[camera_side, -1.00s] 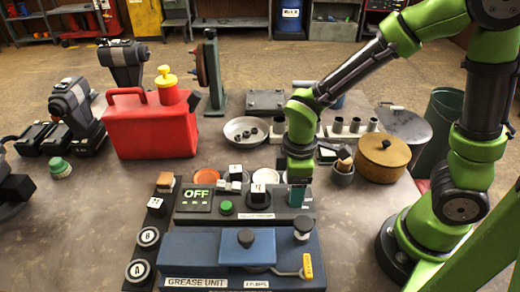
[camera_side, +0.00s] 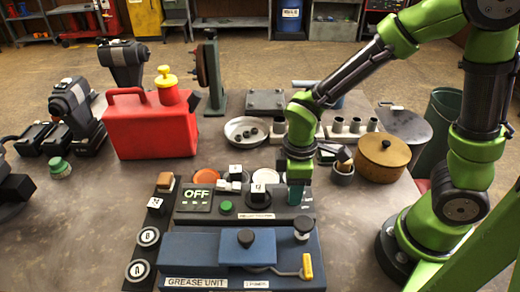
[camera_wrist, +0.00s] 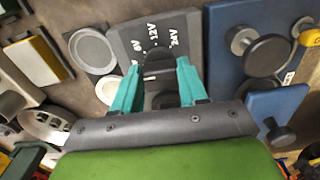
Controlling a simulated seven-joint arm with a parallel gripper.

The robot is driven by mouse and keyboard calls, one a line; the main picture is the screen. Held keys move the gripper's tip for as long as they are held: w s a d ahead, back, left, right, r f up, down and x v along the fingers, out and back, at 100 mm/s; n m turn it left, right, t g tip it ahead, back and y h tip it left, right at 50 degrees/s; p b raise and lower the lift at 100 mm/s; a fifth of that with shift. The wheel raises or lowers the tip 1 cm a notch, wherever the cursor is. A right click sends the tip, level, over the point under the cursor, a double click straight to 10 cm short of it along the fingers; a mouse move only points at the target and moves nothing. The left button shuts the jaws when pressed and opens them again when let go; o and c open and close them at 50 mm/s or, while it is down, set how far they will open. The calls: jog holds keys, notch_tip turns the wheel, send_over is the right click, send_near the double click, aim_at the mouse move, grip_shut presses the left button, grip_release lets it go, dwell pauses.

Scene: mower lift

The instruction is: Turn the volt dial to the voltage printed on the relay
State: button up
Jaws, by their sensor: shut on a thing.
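The volt dial (camera_wrist: 158,66) is a dark round knob on a dark grey panel (camera_wrist: 182,20) with white marks 6V, 12V and 24V in the wrist view. My gripper (camera_wrist: 158,74) has its teal fingers on either side of the dial, shut on it. In the side view my gripper (camera_side: 296,192) is at the right end of the dark control unit (camera_side: 190,216) and hides the dial. I cannot make out which mark the dial points to.
A blue grease unit (camera_side: 195,255) with a yellow-handled lever (camera_side: 307,267) lies in front. A red fuel can (camera_side: 148,128) stands at the left back. Bare table shows at front left.

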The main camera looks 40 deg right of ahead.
jog(key=m, duration=0.8)
jog(key=shift+m, duration=0.3)
jog(key=m, duration=0.4)
jog(key=shift+m, duration=0.3)
jog(key=m, duration=0.4)
jog(key=o, duration=1.1)
jog(key=shift+c, duration=0.2)
